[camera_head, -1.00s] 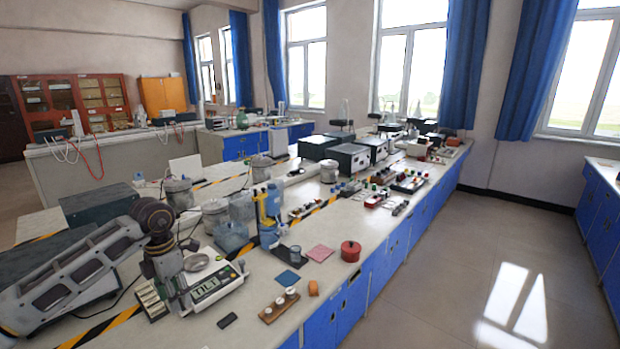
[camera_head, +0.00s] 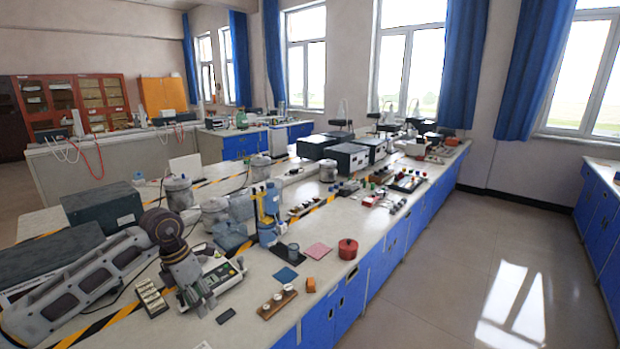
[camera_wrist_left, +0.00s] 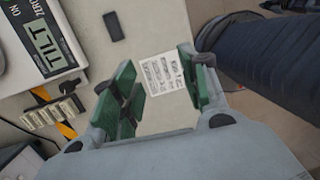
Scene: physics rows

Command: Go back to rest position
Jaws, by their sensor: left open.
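My left arm comes in from the left in the head view. Its gripper (camera_head: 203,304) points down over the near edge of the bench, in front of a balance (camera_head: 223,276) that it partly covers. In the left wrist view the green-padded fingers (camera_wrist_left: 158,92) stand apart with nothing between them but bench top and a printed white label (camera_wrist_left: 159,77) below. The balance with its "TILT" marking (camera_wrist_left: 45,42) is at the upper left there. My right gripper is in neither view.
Close by are a black block (camera_head: 226,316), a strip of small pale blocks (camera_head: 151,296), a wooden holder with white pieces (camera_head: 277,302), an orange piece (camera_head: 311,285) and a red pot (camera_head: 348,249). A blue apparatus (camera_head: 268,222) stands behind. The floor at right is clear.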

